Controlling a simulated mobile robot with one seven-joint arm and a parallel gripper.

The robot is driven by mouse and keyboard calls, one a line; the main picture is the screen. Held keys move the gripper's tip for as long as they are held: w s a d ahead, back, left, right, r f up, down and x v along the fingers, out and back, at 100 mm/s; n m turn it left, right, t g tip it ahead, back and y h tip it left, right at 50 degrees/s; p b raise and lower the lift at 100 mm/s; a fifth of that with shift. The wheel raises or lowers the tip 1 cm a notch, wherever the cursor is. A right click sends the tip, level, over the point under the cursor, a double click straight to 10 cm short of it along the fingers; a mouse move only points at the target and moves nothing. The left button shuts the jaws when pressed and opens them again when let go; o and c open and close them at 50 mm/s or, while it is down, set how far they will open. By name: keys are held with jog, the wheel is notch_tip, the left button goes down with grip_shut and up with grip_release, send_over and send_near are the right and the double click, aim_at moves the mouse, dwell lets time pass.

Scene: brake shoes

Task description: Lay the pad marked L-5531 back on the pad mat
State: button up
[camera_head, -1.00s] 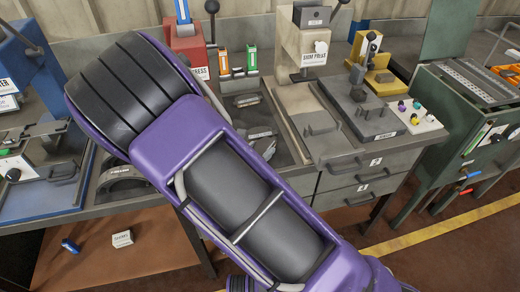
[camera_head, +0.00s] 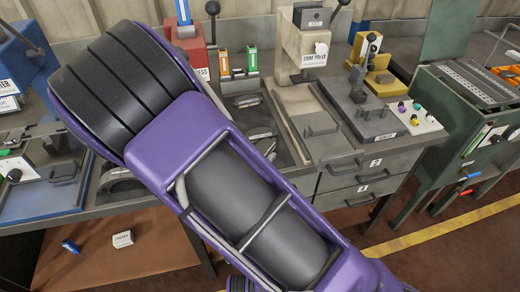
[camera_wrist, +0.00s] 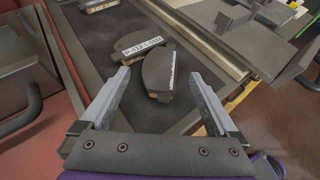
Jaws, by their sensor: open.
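In the wrist view, a dark curved pad (camera_wrist: 157,72) lies flat between and just beyond my fingertips, with a white label along its right edge too slanted to read. A second pad (camera_wrist: 122,52) touches or overlaps it behind, with a white label I cannot read surely. I cannot tell which is L-5531. My gripper (camera_wrist: 160,80) is open and empty, its fingers apart on either side of the near pad. A dark flat surface (camera_wrist: 110,28) lies under the pads; whether it is the pad mat is unclear. The head view hides my gripper behind my arm.
Another pad (camera_wrist: 100,5) lies at the top edge of the wrist view. A raised tray rim (camera_wrist: 190,30) runs along the right. In the head view, the shim press (camera_head: 302,50) and a grey plate (camera_head: 365,110) stand right of the tray; a blue fixture (camera_head: 45,190) stands left.

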jog(key=v, duration=0.9)
jog(key=shift+p, duration=0.4)
jog(key=shift+r, duration=0.1)
